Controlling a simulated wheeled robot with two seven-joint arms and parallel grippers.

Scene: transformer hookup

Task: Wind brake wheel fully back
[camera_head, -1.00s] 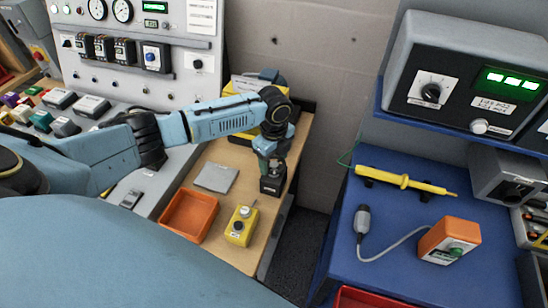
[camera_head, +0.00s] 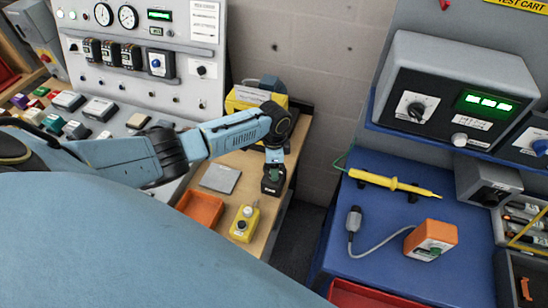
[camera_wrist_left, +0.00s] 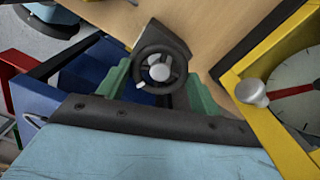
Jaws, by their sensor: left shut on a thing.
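The brake wheel (camera_wrist_left: 139,62) is a dark ring with spokes and a grey hub, seen close in the left wrist view. It sits on a dark block, which in the head view is the small dark box (camera_head: 272,186) at the right side of the wooden bench. My left gripper (camera_wrist_left: 160,80) has its green fingers on both sides of the wheel and is shut on it. In the head view my left gripper (camera_head: 273,168) points down onto the box, and the wheel is mostly hidden there. My right gripper is not in view.
A yellow box (camera_head: 243,98) stands behind my left arm; its dial (camera_wrist_left: 295,88) has a red needle. A grey plate (camera_head: 220,178), an orange tray (camera_head: 201,208) and a yellow button box (camera_head: 244,223) lie nearby. A blue cart (camera_head: 385,235) stands right, across a gap.

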